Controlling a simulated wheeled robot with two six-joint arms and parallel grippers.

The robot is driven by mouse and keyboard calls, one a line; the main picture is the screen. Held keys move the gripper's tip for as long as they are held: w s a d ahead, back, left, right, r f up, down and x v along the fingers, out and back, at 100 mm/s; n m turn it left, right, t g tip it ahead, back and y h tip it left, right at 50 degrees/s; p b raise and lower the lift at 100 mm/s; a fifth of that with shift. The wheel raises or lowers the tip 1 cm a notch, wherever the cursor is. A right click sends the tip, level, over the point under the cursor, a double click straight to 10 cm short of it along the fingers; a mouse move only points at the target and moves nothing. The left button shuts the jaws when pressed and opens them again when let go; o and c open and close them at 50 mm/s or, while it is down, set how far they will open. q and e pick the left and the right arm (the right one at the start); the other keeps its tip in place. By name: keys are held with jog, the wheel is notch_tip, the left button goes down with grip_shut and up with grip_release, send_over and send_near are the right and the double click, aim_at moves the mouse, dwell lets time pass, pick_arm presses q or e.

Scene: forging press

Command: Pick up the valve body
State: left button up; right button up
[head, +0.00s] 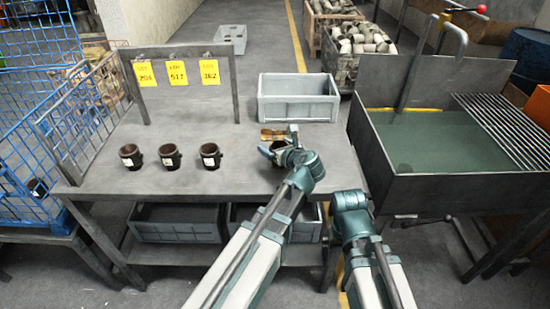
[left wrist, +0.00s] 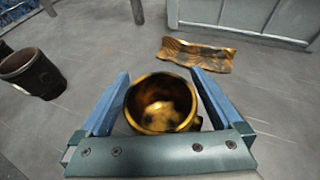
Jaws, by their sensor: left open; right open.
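The valve body (left wrist: 163,104) is a brassy, round, hollow piece with dark stains, its open mouth facing the camera in the left wrist view. My left gripper (left wrist: 161,74) is open, with one blue finger on each side of it; a small gap shows at the left finger, and contact on the right cannot be told. In the head view the valve body (head: 279,146) is mostly hidden behind my left gripper (head: 279,140), at the table's right part. My right arm shows at the lower right, but its fingers are not visible.
A brown-gold curved piece (left wrist: 197,55) lies just behind. Several labelled dark cups stand to the left, one of them (head: 170,155) in the middle. A grey crate (head: 298,108) is at the back of the table (head: 222,140). A quench tank (head: 440,190) stands right.

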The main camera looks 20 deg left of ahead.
pick_arm(q)
jog(key=shift+d+r, duration=0.1)
jog(key=shift+c, duration=0.4)
grip_shut()
pick_arm(e)
jog(key=shift+d, duration=0.1)
pick_arm(q)
jog(key=shift+r, duration=0.1)
pick_arm(e)
jog(key=shift+r, duration=0.15)
